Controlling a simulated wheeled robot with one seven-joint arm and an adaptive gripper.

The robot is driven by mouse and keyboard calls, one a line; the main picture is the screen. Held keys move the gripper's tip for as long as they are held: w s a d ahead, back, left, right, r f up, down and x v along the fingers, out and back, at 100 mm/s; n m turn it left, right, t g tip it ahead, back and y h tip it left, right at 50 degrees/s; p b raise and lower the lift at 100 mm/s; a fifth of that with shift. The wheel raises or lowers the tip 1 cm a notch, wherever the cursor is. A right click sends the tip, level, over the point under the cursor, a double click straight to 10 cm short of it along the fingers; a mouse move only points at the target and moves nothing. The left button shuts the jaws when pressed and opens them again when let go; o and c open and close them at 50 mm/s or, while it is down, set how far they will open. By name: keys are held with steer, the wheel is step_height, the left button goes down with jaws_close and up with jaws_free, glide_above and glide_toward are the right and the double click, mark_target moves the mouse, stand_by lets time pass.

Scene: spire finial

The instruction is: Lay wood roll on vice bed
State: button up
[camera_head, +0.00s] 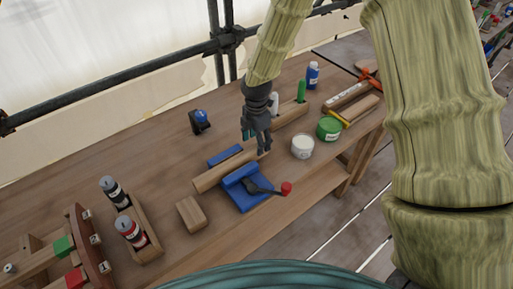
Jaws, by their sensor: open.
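The wood roll (217,174), a light brown cylinder, lies slantwise at the blue vice (246,196), between its front jaw and the blue bar (224,155) behind. I cannot tell from this view whether it rests fully on the bed, which is mostly hidden under it. The vice has a dark handle with a red knob (286,188). My dark gripper (264,151) points down at the right end of the roll, with its fingers open. The gap between the fingertips and the roll is too small to judge.
A wood block (191,214) lies in front left of the vice. A white jar (302,146) and a green tin (328,128) stand to the right. Bottles in a wooden rack (147,246) stand at left. The back left of the bench (140,150) is clear.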

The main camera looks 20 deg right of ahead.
step_height(320, 180, up, 8)
steer(key=b, duration=0.1)
steer(key=shift+b, duration=0.4)
